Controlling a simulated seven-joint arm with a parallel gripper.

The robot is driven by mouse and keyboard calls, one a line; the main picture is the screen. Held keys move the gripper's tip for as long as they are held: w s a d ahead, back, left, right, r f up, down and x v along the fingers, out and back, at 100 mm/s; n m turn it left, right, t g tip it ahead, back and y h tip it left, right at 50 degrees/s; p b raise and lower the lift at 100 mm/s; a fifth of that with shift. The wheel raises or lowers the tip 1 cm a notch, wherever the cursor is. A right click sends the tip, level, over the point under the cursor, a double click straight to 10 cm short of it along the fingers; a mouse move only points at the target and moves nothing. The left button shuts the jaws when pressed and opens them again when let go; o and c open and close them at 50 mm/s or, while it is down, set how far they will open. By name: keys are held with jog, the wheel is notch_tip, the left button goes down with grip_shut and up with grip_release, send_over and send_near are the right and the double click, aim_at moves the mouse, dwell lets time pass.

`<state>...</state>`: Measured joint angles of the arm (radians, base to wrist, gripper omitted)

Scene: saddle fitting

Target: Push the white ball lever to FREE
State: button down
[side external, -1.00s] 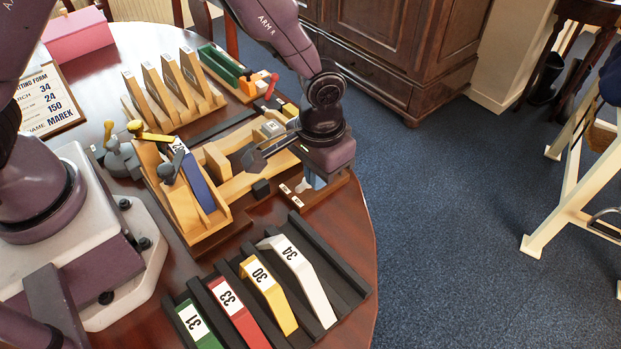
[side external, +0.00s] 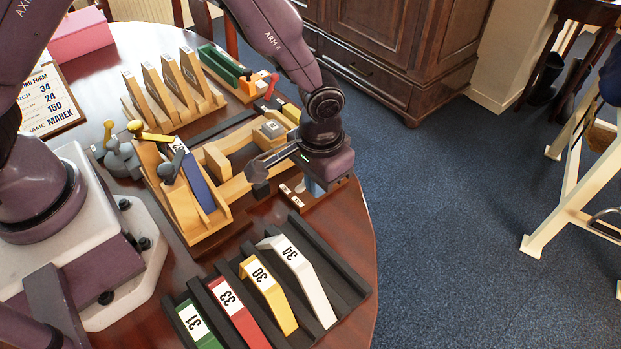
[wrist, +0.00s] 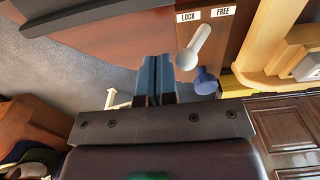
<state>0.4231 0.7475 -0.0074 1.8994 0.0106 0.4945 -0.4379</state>
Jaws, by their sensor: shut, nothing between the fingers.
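The white ball lever (wrist: 187,59) shows in the wrist view, with its ball on the LOCK-label side. The LOCK label (wrist: 188,16) and FREE label (wrist: 223,12) are on the brown board behind it. My gripper (wrist: 156,75) is shut and empty, its blue fingers just left of the ball, away from the FREE side. I cannot tell whether they touch the ball.
A dark blue knob (wrist: 205,80) is close to the right of the white ball. A wooden frame (side external: 238,186) stands left of my gripper in the side view. A black rack (side external: 345,282) with coloured numbered pieces lies in front. Open floor is beyond the table edge.

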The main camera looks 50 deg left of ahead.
jog(key=shift+f, duration=0.45)
jog(key=shift+a, duration=0.2)
jog(key=shift+a+f, duration=0.1)
jog(key=shift+a, duration=1.7)
jog(key=shift+d, duration=0.75)
jog(key=shift+r, duration=3.65)
